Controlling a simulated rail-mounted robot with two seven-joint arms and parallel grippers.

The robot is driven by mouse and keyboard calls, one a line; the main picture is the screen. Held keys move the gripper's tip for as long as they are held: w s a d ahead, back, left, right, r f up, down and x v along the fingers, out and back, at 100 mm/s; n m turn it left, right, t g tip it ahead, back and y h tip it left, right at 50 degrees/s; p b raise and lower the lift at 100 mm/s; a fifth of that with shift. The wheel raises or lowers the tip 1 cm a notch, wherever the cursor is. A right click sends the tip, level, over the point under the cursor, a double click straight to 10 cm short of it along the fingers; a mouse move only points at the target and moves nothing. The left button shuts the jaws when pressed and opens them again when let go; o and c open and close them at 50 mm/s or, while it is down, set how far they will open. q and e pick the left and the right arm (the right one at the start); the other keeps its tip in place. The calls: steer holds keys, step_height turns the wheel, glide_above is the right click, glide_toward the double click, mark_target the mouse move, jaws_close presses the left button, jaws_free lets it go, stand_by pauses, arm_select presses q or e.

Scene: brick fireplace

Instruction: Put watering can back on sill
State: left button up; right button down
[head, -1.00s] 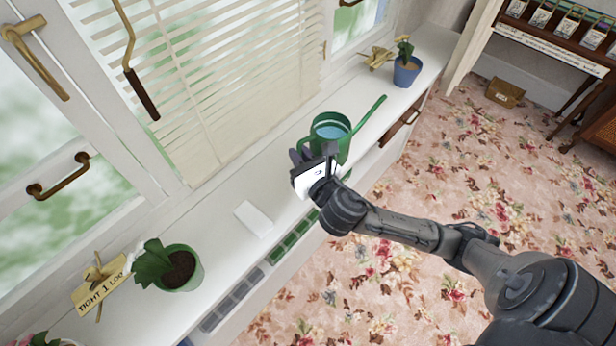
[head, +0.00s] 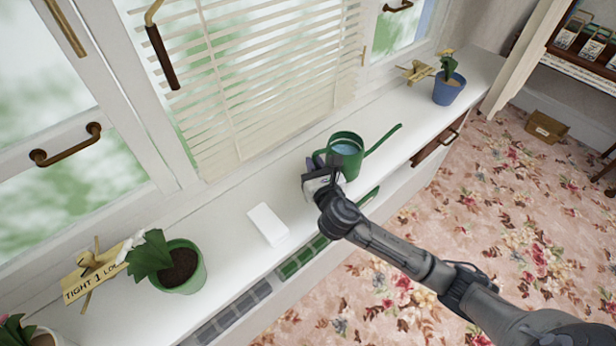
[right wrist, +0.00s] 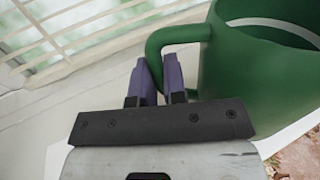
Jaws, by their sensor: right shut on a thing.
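The green watering can (head: 354,166) with a long spout is over the white sill (head: 226,224), upright, its spout pointing right in the head view. Pale blue shows inside it. My right gripper (head: 317,163) is at its handle, on the left side of the can. In the right wrist view, the purple fingers (right wrist: 158,80) are shut on the lower part of the handle (right wrist: 180,34), beside the can's body (right wrist: 250,75). The can's base is partly hidden, so I cannot tell whether it touches the sill. My left gripper is not in view.
A white block (head: 267,224) lies on the sill left of the can. A blue pot (head: 448,90) stands at the far right. Window blinds (head: 250,80) rise behind.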

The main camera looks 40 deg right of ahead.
steer(key=shift+w+a+f+b, duration=0.1)
steer(key=shift+w+f+b, duration=0.2)
steer(key=shift+w, duration=0.35)
steer(key=shift+w+a+f+b, duration=0.1)
steer(key=shift+w+f, duration=0.3)
steer(key=shift+w, duration=0.2)
steer(key=shift+f+b, duration=1.2)
steer(key=shift+f, duration=0.85)
steer(key=c, duration=1.2)
jaws_free()
steer(key=shift+f, duration=0.15)
